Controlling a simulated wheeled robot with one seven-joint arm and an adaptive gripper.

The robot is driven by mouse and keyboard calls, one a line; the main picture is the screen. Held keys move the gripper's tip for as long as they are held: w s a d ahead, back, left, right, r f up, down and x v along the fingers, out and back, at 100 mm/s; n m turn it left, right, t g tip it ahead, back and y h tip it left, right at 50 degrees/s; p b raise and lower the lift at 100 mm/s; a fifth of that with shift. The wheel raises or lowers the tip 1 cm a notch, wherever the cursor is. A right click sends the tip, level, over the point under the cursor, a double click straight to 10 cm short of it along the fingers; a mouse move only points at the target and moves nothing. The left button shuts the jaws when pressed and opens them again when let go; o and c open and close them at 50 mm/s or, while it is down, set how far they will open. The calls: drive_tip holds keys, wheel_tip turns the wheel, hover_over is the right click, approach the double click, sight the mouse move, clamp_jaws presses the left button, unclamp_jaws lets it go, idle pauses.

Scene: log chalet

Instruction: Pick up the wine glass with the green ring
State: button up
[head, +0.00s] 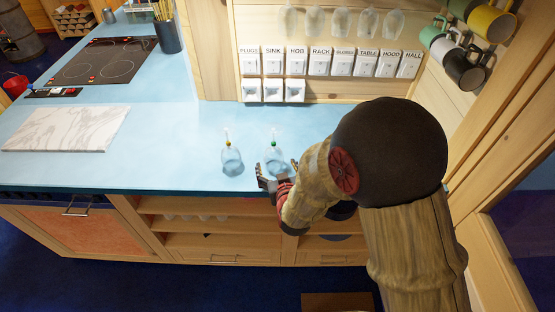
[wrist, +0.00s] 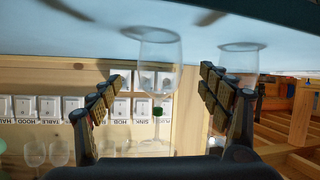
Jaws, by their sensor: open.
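The wine glass with the green ring (head: 275,165) stands upside down, bowl lowest, on the blue counter near its front edge. The ring shows on its stem. In the wrist view, itself inverted, this glass (wrist: 157,70) appears between the two fingers, with clear space on both sides. My gripper (head: 278,172) is open at the glass, its fingers pointing at the counter area; it also shows in the wrist view (wrist: 163,76). A second upside-down glass with a yellow-orange ring (head: 231,158) stands just left. In the wrist view it (wrist: 240,60) is partly hidden behind the right finger.
The counter (head: 185,125) is clear around both glasses. A marble board (head: 65,128) and a black hob (head: 105,60) lie to the left. Labelled switches (head: 320,62) line the back wall, with hanging glasses (head: 315,20) above. Mugs (head: 465,70) hang at the right.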

sight(273, 157)
drive_tip(key=x, duration=0.2)
drive_tip(key=b+x, duration=0.1)
drive_tip(key=x, duration=0.4)
drive_tip(key=shift+r, duration=0.25)
drive_tip(key=shift+c, duration=0.6)
drive_tip(key=c, duration=0.9)
